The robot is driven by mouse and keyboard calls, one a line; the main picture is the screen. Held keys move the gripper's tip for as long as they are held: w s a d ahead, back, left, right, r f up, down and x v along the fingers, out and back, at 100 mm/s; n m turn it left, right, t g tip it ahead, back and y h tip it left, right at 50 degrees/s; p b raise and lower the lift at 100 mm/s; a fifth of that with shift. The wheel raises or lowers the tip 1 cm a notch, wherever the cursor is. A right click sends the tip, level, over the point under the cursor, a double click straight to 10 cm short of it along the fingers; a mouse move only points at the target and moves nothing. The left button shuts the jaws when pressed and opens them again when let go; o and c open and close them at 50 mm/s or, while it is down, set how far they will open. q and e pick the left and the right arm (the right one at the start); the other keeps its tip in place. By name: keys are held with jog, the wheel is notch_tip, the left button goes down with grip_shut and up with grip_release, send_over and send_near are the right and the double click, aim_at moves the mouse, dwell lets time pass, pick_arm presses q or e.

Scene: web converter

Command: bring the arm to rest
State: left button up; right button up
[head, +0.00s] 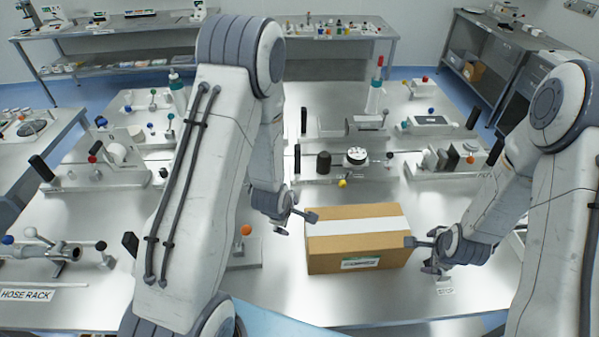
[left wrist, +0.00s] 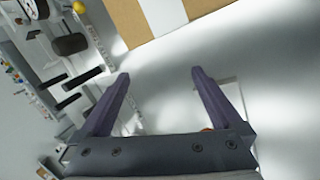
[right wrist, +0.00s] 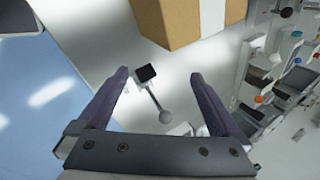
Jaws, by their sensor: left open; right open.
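My left gripper (head: 298,222) is beside the left end of a cardboard box (head: 335,254) on the table. In the left wrist view my left gripper (left wrist: 160,85) has its two fingers wide apart with nothing between them, and the box (left wrist: 118,22) shows at the top. My right gripper (head: 422,254) is near the right end of the box. In the right wrist view my right gripper (right wrist: 158,80) has its fingers apart and empty, with the box (right wrist: 178,22) beyond them. In the head view I cannot tell if either gripper touches the box.
The metal table (head: 375,302) carries several fixtures behind the box. A dark cylinder and a round dial fixture (head: 357,156) stand just behind it. A hose rack sign (head: 28,295) lies at the left. Lever handles (head: 66,252) stick up near it. Bare table lies in front of the box.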

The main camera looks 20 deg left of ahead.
jog(key=x, duration=1.1)
jog(key=shift+f, duration=0.15)
jog(key=shift+w+f, duration=0.25)
jog(key=shift+f, duration=0.05)
pick_arm(q)
jog(key=x, duration=0.7)
jog(key=shift+r, duration=0.15)
